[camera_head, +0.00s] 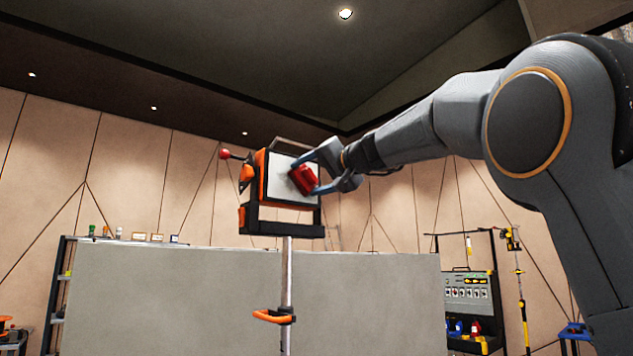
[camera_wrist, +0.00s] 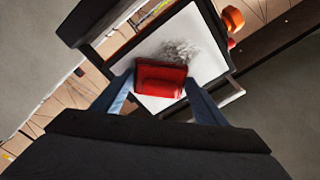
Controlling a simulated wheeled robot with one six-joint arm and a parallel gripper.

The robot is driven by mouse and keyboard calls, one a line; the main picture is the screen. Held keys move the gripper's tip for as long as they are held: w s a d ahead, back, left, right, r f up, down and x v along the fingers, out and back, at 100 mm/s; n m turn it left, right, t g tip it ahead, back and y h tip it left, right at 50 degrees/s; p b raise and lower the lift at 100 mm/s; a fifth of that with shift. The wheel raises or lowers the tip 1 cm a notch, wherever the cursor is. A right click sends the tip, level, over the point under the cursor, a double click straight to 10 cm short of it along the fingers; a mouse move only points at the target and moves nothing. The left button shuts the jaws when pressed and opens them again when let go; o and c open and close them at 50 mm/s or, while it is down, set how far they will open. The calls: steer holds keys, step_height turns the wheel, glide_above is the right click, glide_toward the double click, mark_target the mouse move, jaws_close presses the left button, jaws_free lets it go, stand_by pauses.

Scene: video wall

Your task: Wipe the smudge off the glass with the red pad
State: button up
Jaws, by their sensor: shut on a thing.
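The red pad (camera_head: 303,179) is between the fingers of my gripper (camera_head: 322,172), which is shut on it, in front of the white glass panel (camera_head: 277,181). In the wrist view the red pad (camera_wrist: 160,79) sits between the two blue-grey fingertips of my gripper (camera_wrist: 160,92). A grey, speckled smudge (camera_wrist: 180,51) shows on the white glass (camera_wrist: 211,55) just beyond the pad's far edge. Whether the pad touches the glass, I cannot tell. The pad hides part of the glass. In the head view the smudge is not clearly visible.
The panel sits in an orange and black frame (camera_head: 283,229) on a metal pole (camera_head: 287,268) with an orange clamp (camera_head: 274,316). A red ball knob (camera_head: 224,154) sticks out at its left. A wide grey partition (camera_head: 170,300) stands below. Shelves with tools (camera_head: 468,300) stand at the right.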

mark_target(276, 176)
steer(key=shift+s+a+f+b, duration=0.1)
steer(key=shift+s+a+b, duration=0.2)
steer(key=shift+s+a, duration=0.65)
steer(key=shift+s+a+b, duration=0.25)
steer(key=shift+s+a, duration=0.25)
steer(key=shift+a, duration=0.7)
steer(key=shift+s+a+f+b, duration=0.1)
steer(key=shift+s+a+b, duration=0.2)
steer(key=shift+s+a, duration=0.65)
steer(key=shift+w+a, duration=0.15)
steer(key=shift+w, duration=0.05)
steer(key=shift+w+d+b, duration=0.35)
steer(key=shift+w+d, duration=0.2)
steer(key=shift+d, duration=0.25)
steer(key=shift+w+d+b, duration=0.3)
steer(key=shift+w+d, duration=0.25)
steer(key=shift+d, duration=0.25)
steer(key=shift+w+d+b, duration=0.35)
steer(key=shift+w+d, duration=0.2)
steer(key=shift+d, duration=0.25)
steer(key=w+d, duration=0.1)
steer(key=d, duration=0.1)
steer(key=w+d, duration=0.2)
steer(key=shift+w+d+b, duration=0.1)
steer(key=shift+d+b, duration=0.2)
steer(key=shift+d, duration=0.05)
